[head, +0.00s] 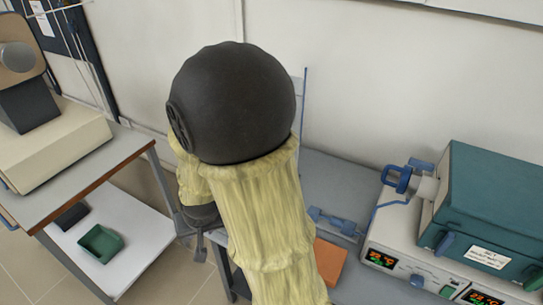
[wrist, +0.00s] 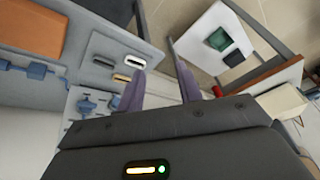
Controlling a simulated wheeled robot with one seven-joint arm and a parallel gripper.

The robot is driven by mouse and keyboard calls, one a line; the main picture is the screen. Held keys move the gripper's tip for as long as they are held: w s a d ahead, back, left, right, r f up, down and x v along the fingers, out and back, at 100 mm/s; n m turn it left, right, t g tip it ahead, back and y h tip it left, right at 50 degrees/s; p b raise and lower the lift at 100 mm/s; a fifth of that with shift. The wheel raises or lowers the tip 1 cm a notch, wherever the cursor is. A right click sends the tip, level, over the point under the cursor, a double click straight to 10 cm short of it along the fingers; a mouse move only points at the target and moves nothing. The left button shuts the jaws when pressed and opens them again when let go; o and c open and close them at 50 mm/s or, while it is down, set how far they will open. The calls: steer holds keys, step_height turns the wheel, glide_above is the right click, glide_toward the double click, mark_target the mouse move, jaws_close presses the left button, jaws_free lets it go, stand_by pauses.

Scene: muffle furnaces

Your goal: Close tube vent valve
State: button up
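In the head view, a teal tube furnace (head: 492,205) stands at the right on a white control base. A blue handle-like fitting (head: 397,179) is at its left end; I cannot tell whether it is the vent valve, or its position. In the wrist view, small blue valve-like fittings (wrist: 88,104) sit on a pale panel left of my gripper (wrist: 160,84). My gripper's two purple fingers are apart with nothing visible between them. In the head view my arm hides most of the gripper.
An orange board (head: 330,261) and a blue rack (head: 335,221) lie on the grey bench; the board also shows in the wrist view (wrist: 62,27). A cart with a white lower shelf (head: 120,215) holds a green tray (head: 100,243). Floor shows between cart and bench.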

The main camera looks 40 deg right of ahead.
steer(key=w+d+f+m+t+h+p, duration=0.1)
steer(key=w+d+f+m+t+h, duration=0.1)
steer(key=w+d+f+m+h, duration=0.55)
steer(key=s+d+r+m+h+p, duration=0.1)
steer(key=d+r+m+h, duration=0.2)
steer(key=d+h, duration=0.6)
step_height(320, 180, up, 2)
steer(key=shift+d+r, duration=0.2)
steer(key=p+x, duration=0.5)
steer(key=x, duration=1.2)
steer(key=shift+w+r+t, duration=0.15)
steer(key=shift+w+t, duration=0.1)
steer(key=shift+t, duration=0.05)
steer(key=shift+d, duration=0.15)
